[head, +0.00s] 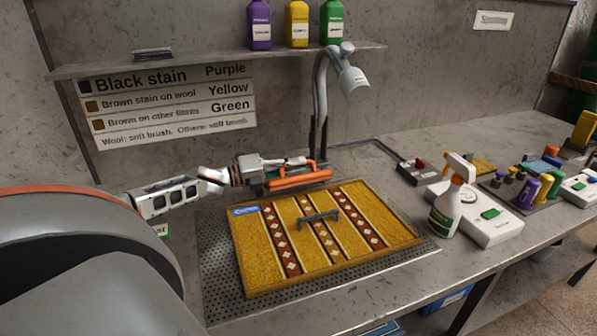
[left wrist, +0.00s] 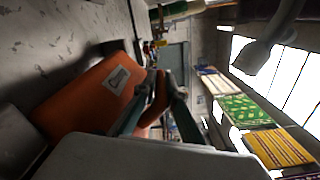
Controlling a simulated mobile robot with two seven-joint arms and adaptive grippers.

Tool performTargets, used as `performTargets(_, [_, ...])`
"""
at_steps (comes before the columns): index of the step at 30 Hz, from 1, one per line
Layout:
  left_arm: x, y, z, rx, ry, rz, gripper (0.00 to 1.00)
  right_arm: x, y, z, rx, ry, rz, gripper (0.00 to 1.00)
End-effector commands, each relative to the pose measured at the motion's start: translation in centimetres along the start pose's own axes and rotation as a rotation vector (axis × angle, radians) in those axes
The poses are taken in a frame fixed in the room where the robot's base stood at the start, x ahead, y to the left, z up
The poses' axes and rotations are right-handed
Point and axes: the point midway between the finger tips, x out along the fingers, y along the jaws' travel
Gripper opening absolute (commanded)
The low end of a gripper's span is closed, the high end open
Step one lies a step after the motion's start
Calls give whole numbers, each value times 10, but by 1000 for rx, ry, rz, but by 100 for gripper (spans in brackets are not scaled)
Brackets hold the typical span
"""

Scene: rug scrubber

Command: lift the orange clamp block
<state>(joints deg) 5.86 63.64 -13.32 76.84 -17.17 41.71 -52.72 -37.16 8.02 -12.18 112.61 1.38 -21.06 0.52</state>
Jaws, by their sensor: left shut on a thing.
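The orange clamp block (head: 300,179) is a long bar at the back edge of the yellow patterned rug (head: 240,262). My left gripper (head: 290,165) reaches in from the left and is shut on the block. In the left wrist view the orange block (left wrist: 80,100) fills the left middle, with a pale label on its face, and the dark fingers (left wrist: 158,105) close on its end. I cannot tell whether the block touches the rug or is just above it. My right gripper is not in view.
A spray bottle (head: 448,208), a white device (head: 492,225) and small bottles (head: 530,190) stand right. A shelf (head: 210,62) overhangs the back.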

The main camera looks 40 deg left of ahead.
Motion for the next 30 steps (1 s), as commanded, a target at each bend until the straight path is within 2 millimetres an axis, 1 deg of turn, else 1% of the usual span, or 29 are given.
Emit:
performTargets(1, [0, -2, 7, -38, -4, -3, 0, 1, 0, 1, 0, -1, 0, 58])
performTargets(6, [0, 0, 20, -196, -5, -4, 0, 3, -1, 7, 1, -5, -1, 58])
performTargets(12, [0, 5, 32, -364, -5, -5, 0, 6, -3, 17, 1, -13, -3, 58])
performTargets(17, [0, 8, 37, -468, -5, -5, 0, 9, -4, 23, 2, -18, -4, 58])
performTargets(24, [0, 11, 43, -470, -5, -4, 0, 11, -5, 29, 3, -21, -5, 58])
performTargets(30, [0, 12, 45, -467, -6, -4, 0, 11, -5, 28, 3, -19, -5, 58])
